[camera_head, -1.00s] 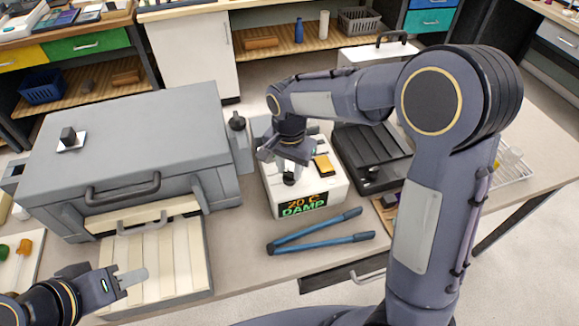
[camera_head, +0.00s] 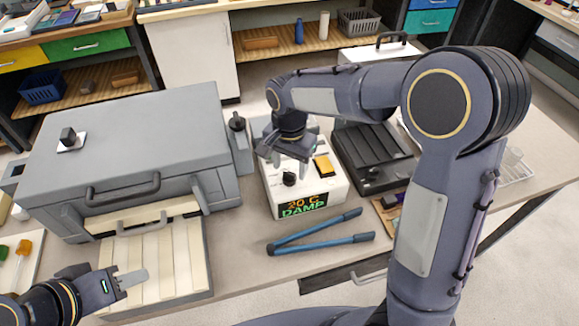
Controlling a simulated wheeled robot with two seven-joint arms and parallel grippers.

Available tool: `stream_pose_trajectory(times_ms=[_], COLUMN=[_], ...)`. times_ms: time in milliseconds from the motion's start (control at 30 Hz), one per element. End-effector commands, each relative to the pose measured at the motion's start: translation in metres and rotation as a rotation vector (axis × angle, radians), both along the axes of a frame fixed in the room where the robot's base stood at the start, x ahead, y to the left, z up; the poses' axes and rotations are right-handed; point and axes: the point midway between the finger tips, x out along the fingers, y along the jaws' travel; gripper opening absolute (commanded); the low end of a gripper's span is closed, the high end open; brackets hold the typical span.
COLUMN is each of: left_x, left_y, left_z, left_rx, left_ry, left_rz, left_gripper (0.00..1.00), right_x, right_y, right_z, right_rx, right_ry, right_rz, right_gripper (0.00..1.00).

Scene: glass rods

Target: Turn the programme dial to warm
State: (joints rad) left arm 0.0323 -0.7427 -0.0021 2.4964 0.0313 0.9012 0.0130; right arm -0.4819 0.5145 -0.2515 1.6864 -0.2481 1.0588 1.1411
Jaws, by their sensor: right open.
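The control box (camera_head: 327,190) is white, with a black programme dial (camera_head: 289,179) on its top. Its front display (camera_head: 303,206) shows a temperature over the word DAMP; the first digit is hard to read. A yellow switch (camera_head: 323,166) sits right of the dial. My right gripper (camera_head: 290,158) hangs just behind and above the dial, open and apart from it; its fingertips are hard to make out. My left gripper (camera_head: 132,279) is at the lower left over the slatted tray, far from the box; its finger gap is not visible.
A large grey lidded cabinet (camera_head: 130,130) stands left, with a slatted tray (camera_head: 207,260) pulled out in front. Blue-handled pliers (camera_head: 318,232) lie before the control box. A black ribbed case (camera_head: 368,155) stands close on its right.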

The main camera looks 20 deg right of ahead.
Motion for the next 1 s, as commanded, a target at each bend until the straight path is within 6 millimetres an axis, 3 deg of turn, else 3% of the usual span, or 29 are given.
stream_pose_trajectory(times_ms=[200, 400, 1000], left_x=[0.0, 0.0, 0.0], left_y=[0.0, 0.0, 0.0], left_z=[-0.003, -0.004, -0.004], left_rx=[0.0, 0.0, 0.0], left_ry=[0.0, 0.0, 0.0], left_rz=[0.0, 0.0, 0.0], left_gripper=[0.36, 0.36, 0.36], right_x=[0.001, 0.001, -0.002], right_y=[0.0, 0.0, -0.003], right_z=[0.039, 0.062, 0.067], right_rx=[0.002, 0.002, 0.008], right_ry=[-0.005, -0.003, -0.003], right_rz=[0.0, 0.0, 0.004], right_gripper=[0.53, 0.53, 0.53])
